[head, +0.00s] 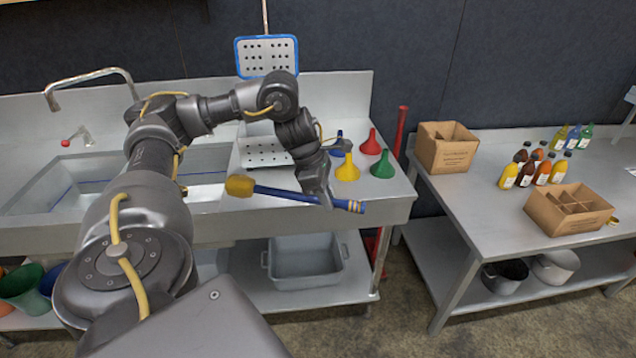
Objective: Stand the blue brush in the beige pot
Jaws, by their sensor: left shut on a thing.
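My left gripper (327,202) is shut on the blue brush (285,192) by its handle, near the striped end. The brush is held nearly level in front of the sink counter, its yellow bristle head (239,186) to the left and its handle end to the right. A pale pot (555,266) stands on the lower shelf of the right table; its colour is greyish, so I cannot tell surely that it is the beige pot. My right gripper is not in view.
Red, yellow, green and blue funnels (347,168) stand on the counter behind the gripper. A dark pot (505,274) is beside the pale one. The right table (460,200) carries cardboard boxes and several bottles. A grey tub (306,265) sits below the counter; coloured buckets (22,287) are lower left.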

